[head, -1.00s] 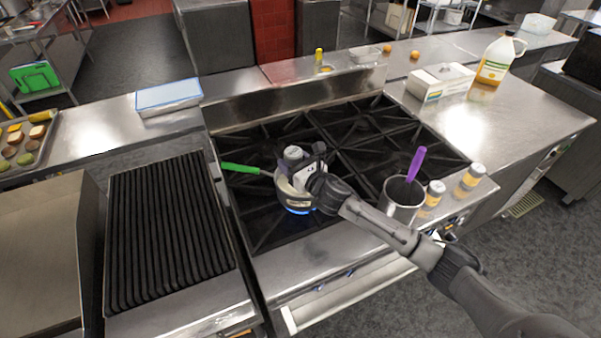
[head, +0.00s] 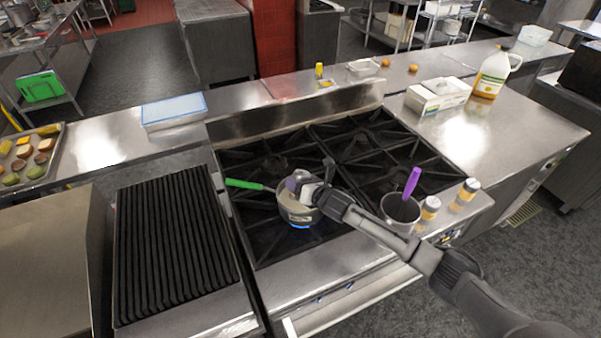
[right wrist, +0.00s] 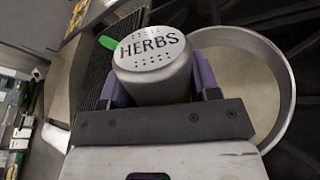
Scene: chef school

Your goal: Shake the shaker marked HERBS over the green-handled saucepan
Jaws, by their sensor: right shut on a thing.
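The green-handled saucepan (head: 295,213) sits on a lit burner of the stove, its green handle (head: 245,184) pointing left. It holds a pale liquid; its rim also shows in the right wrist view (right wrist: 281,62). My right gripper (head: 302,184) is over the saucepan and shut on the shaker. In the right wrist view the shaker's holed silver lid (right wrist: 152,50) reads HERBS and faces the camera, between the purple finger pads. The shaker's body is mostly hidden by the gripper. My left gripper is not in view.
A steel container (head: 400,210) with a purple-handled utensil stands at the stove's front right. Two other shakers (head: 430,208) (head: 467,191) stand beside it. A ribbed grill (head: 175,245) lies left of the stove. The right counter holds a jug (head: 492,72) and a white box (head: 438,95).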

